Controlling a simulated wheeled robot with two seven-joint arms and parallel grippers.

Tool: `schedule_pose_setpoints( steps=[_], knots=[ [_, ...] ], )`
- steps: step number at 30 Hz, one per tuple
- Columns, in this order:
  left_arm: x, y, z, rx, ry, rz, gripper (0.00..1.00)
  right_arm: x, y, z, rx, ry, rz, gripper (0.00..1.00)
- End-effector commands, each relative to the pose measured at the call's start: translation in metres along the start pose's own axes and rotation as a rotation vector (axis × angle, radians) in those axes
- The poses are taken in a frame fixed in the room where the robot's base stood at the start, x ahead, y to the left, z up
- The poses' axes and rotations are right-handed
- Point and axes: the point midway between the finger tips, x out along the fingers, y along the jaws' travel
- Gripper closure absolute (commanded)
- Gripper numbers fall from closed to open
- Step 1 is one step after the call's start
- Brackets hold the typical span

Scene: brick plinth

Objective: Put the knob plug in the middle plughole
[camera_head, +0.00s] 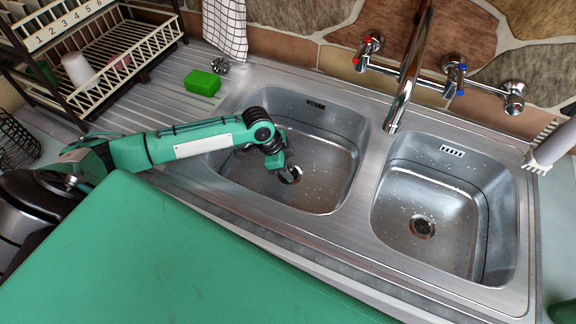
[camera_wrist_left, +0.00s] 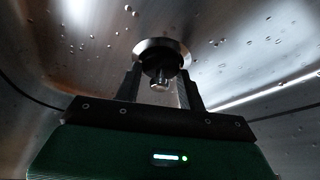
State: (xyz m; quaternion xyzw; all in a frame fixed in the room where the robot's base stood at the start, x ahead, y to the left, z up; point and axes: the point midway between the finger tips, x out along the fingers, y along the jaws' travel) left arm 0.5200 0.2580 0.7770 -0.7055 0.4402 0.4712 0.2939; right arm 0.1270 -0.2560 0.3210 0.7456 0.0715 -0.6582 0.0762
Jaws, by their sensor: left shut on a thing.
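My left gripper (camera_head: 284,168) is down inside the left basin (camera_head: 325,180), at its plughole (camera_head: 293,175). In the left wrist view the gripper (camera_wrist_left: 159,88) has its two dark fingers on either side of a small shiny metal knob, the knob plug (camera_wrist_left: 160,82), and is shut on it. A bright metal plughole rim (camera_wrist_left: 162,47) shows right behind the knob. The fingers hide part of the plug, so I cannot tell how deep it sits. The right basin (camera_head: 430,185) has an open plughole (camera_head: 422,227). No third basin shows. My right gripper is not in view.
A tall tap (camera_head: 405,80) rises between the basins. A green sponge (camera_head: 202,83) and a small chrome piece (camera_head: 220,66) lie on the drainer behind the arm. A dish rack (camera_head: 100,60) stands at the back left. Water drops dot the basin.

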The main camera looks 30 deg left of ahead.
Motion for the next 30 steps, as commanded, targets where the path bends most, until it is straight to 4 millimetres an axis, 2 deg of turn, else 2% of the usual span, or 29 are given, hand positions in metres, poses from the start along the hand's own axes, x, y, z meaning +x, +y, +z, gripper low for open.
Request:
schedule_pose_setpoints(
  steps=[7,8,11,23,26,30],
  knots=[
    [0.003,0.0,0.001,0.0,0.0,0.0,0.82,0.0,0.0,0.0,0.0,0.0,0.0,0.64],
    [0.003,0.0,0.001,0.0,0.0,0.0,0.54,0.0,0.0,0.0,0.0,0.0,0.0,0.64],
    [0.003,0.0,0.001,0.0,0.0,0.0,0.35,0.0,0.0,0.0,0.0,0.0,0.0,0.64],
    [0.003,0.0,0.001,0.0,0.0,0.0,0.35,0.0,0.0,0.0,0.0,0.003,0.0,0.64],
    [0.001,0.0,0.001,0.001,0.0,-0.001,0.35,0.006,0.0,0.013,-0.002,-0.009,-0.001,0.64],
    [-0.033,-0.001,0.002,0.003,-0.001,-0.005,0.35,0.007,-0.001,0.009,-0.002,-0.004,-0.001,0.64]
  ],
)
